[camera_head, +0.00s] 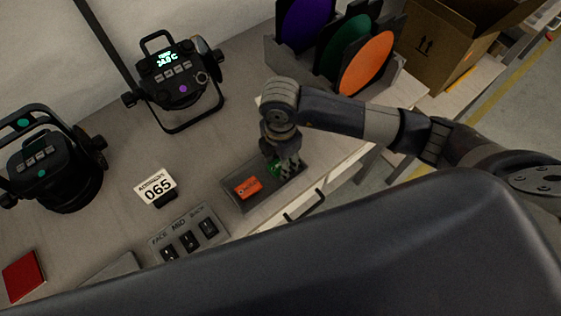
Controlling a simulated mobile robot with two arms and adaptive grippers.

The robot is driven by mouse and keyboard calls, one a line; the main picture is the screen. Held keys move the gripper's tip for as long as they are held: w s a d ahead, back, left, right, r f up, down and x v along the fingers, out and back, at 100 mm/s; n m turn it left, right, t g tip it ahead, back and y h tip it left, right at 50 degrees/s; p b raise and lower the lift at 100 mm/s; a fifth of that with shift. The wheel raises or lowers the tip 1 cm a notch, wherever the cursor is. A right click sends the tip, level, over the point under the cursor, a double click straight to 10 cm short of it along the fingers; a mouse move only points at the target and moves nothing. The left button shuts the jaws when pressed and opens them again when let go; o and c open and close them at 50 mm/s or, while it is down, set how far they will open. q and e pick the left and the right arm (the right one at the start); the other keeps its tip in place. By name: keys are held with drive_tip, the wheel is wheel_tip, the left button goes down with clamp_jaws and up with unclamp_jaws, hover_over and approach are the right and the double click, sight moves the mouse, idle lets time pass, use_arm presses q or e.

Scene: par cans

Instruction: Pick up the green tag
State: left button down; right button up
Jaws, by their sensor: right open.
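The green tag (275,170) is mostly hidden under my right gripper; only small bits of green show by its fingers. It appears to lie in a dark grey tray (237,206), to the right of an orange tag (247,188). My right gripper (285,168) points down over the right part of the tray. Its fingers are open around or just above the green tag; I cannot tell if they touch it. My left gripper is not in view.
Two black par cans (180,88) (45,170) stand at the left. A number card (155,187) and a switch panel (190,240) sit near the tray. A rack with purple, green and orange discs (367,64) and a cardboard box (450,45) stand at the back.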

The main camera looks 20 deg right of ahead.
drive_tip(key=c, duration=0.7)
drive_tip(key=shift+o, duration=0.2)
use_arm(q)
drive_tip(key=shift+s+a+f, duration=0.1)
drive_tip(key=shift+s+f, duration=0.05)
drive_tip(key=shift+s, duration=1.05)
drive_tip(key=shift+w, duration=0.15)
use_arm(e)
drive_tip(key=shift+r, duration=0.15)
